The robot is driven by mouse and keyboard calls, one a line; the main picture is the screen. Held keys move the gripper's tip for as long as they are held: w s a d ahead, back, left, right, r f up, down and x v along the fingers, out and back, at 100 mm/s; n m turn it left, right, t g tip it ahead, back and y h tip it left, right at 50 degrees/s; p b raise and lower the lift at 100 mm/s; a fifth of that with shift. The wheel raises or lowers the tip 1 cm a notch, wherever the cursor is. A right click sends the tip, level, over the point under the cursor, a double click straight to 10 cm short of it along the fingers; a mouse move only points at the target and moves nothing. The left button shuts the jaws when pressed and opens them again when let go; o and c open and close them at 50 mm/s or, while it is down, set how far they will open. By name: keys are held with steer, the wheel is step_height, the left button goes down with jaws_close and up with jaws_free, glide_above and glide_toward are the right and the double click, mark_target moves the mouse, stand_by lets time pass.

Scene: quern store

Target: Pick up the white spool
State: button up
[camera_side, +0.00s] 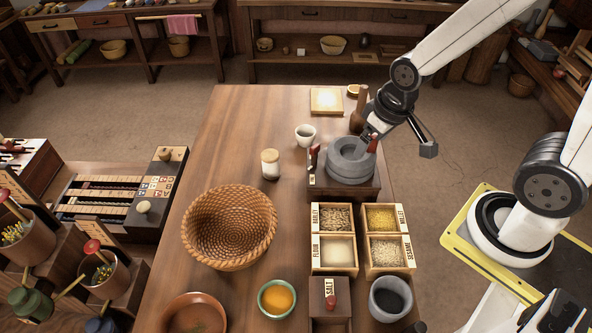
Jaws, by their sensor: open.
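The white spool (270,163) stands upright on the wooden table, left of the stone quern. It looks like a white cylinder with wood-coloured ends. My gripper (398,140) is open, at the right edge of the table by the quern. It is well to the right of the spool and apart from it. Its left finger overlaps the quern's upper right side in the picture, and I cannot tell whether they touch. No object shows between the fingers.
The stone quern (351,161) on its dark base stands between my gripper and the spool. Grain boxes (335,270) stand front right. Table left of the spool is clear.

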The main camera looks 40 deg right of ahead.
steer(key=shift+w, duration=0.1)
steer(key=m+t+h, duration=0.1)
steer(key=t, duration=1)
glide_above(269, 154)
steer(key=s, duration=0.5)
step_height(269, 154, down, 12)
steer(key=shift+a+f, duration=0.15)
steer(key=shift+a, duration=0.05)
steer(key=shift+w, duration=0.1)
steer(key=shift+f, duration=3.1)
